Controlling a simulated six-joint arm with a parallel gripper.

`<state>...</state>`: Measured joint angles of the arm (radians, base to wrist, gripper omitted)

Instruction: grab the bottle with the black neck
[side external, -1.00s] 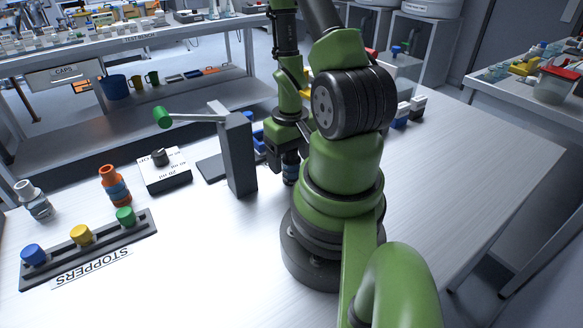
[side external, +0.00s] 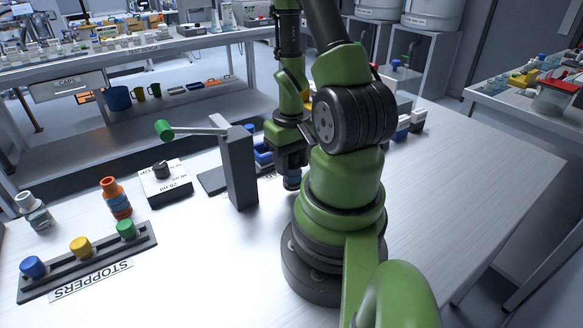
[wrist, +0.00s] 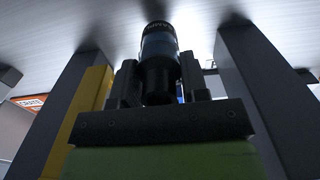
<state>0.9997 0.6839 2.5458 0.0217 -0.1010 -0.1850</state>
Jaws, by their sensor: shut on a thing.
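The bottle with the black neck (wrist: 157,80) stands between the two fingers of my gripper (wrist: 158,88) in the wrist view. Its body is dark with a blue band and a light-lettered label. The fingers are shut on the neck. In the side external view my gripper (side external: 291,165) points down just left of my base, and the lower part of the bottle (side external: 292,182) shows below it. Whether the bottle touches the table is unclear.
A grey post (side external: 240,170) with a green-ended lever (side external: 165,130) stands left of my gripper. Farther left are an orange-necked bottle (side external: 112,190), a white-necked bottle (side external: 30,205), a labelled block (side external: 165,183) and the stopper rack (side external: 95,262). The table's right side is clear.

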